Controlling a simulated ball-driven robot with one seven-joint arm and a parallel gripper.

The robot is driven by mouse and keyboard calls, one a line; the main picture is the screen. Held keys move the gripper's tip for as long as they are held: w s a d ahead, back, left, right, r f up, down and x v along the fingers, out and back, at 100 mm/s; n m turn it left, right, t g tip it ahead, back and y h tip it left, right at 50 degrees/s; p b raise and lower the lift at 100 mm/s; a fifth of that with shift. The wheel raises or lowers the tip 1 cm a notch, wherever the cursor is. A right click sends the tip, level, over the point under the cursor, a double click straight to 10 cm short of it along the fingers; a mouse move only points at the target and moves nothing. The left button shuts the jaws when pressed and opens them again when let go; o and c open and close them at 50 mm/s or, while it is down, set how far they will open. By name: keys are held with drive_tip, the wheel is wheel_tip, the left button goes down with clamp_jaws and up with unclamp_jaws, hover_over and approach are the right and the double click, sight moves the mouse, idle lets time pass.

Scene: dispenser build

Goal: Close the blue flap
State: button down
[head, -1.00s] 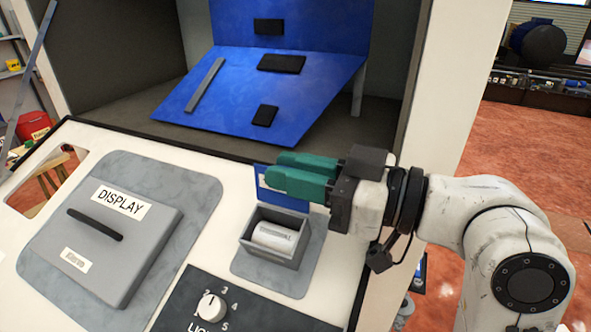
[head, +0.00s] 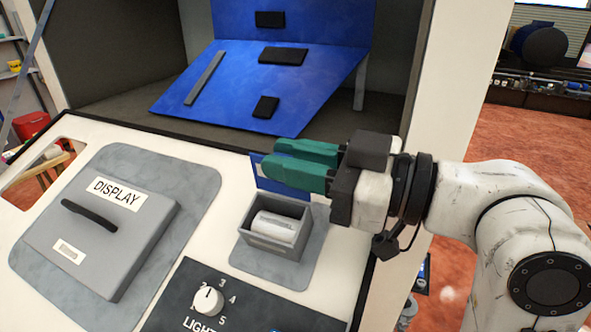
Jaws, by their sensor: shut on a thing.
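The blue flap (head: 262,184) stands upright, open, at the back edge of a small grey box (head: 270,245). A white cylinder (head: 275,226) lies inside the box, which is open at the top. My gripper (head: 270,160) reaches in from the right with its green fingers at the flap's upper part. It is shut on the flap, one finger in front and one behind. The front finger hides much of the flap, including most of its face.
A grey DISPLAY cover with a dark handle (head: 90,215) is on the panel to the left. A LIGHT knob (head: 208,300) is in front of the box. Behind is a recess with a large blue sloped panel (head: 230,85). The space above the box is free.

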sight(275, 243)
drive_tip(key=n+b, duration=0.1)
drive_tip(key=b, duration=0.1)
drive_tip(key=s+n+b, duration=0.1)
drive_tip(key=n+b, duration=0.1)
drive_tip(key=s+f+n+b, duration=0.1)
drive_tip(key=b, duration=0.1)
drive_tip(key=shift+a+f, duration=0.1)
drive_tip(key=shift+a, duration=0.15)
drive_tip(key=n+b, duration=0.1)
drive_tip(key=b, duration=0.1)
drive_tip(key=n+b, duration=0.1)
drive_tip(key=s+f+n+b, duration=0.1)
drive_tip(key=n+b, duration=0.1)
drive_tip(key=shift+s+a+b, duration=0.1)
drive_tip(key=shift+a+b, duration=0.15)
drive_tip(key=shift+b, duration=0.05)
drive_tip(key=n+b, duration=0.1)
drive_tip(key=b, duration=0.1)
drive_tip(key=s+f+n+b, duration=0.1)
drive_tip(key=n+b, duration=0.3)
drive_tip(key=shift+s+a+f, duration=0.15)
drive_tip(key=shift+a+f, duration=0.1)
drive_tip(key=shift+s+f+n+b, duration=0.1)
drive_tip(key=shift+f+n+b, duration=0.2)
drive_tip(key=shift+n+b, duration=0.9)
drive_tip(key=c, duration=1.2)
unclamp_jaws()
drive_tip(key=shift+o, duration=0.5)
drive_tip(key=shift+a, duration=0.1)
